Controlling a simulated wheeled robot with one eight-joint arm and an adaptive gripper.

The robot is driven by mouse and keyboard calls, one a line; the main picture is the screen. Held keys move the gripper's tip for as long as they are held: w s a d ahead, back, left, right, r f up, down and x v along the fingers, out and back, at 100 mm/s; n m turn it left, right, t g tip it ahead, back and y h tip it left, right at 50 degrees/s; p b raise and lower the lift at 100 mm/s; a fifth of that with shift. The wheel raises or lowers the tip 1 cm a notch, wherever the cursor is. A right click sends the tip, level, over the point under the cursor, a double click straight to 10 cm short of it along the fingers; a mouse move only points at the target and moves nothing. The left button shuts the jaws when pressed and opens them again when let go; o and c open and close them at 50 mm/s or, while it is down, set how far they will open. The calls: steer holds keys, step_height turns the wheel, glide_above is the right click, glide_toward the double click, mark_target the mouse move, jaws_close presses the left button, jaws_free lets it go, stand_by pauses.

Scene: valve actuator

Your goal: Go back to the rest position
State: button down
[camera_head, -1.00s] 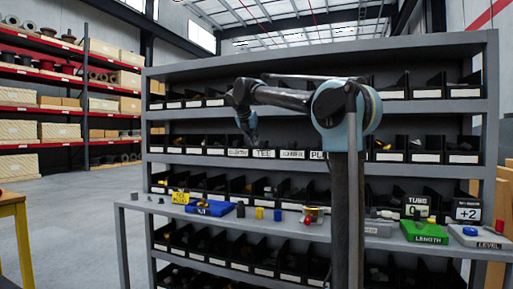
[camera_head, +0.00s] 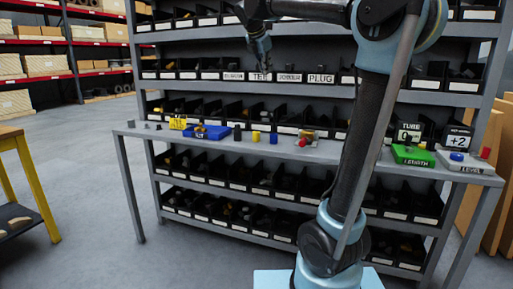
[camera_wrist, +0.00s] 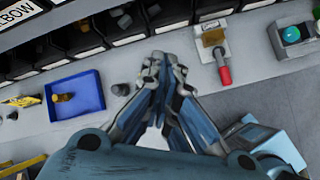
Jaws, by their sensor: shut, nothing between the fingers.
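My gripper (camera_wrist: 160,62) is shut and empty in the wrist view, its fingertips together above the grey bench. In the head view my gripper (camera_head: 262,62) points down in front of the shelf rows, near the bin labels. It is apart from everything there. My arm's dark column rises in front of the bench and hides part of it.
A grey bench (camera_head: 300,150) runs along the bin rack. A yellow-legged table (camera_head: 35,190) stands at left. Floor between is open.

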steer(key=s+d+f+m+g, duration=0.2)
steer(key=s+d+f+m, duration=0.7)
steer(key=f, duration=0.3)
steer(key=s+d+f+m+g+y, duration=0.1)
steer(key=s+d+f+m, duration=0.2)
steer(key=s+f+m, duration=0.5)
steer(key=s+d+f+m+g+y, duration=0.1)
steer(key=s+f+m, duration=0.7)
steer(key=s+f, duration=1.2)
step_height(320, 180, down, 5)
steer(key=shift+d+m+g+y, duration=0.35)
steer(key=shift+d+y, duration=0.25)
steer(key=shift+d, duration=0.45)
steer(key=shift+w+f, duration=0.2)
steer(key=shift+w, duration=0.25)
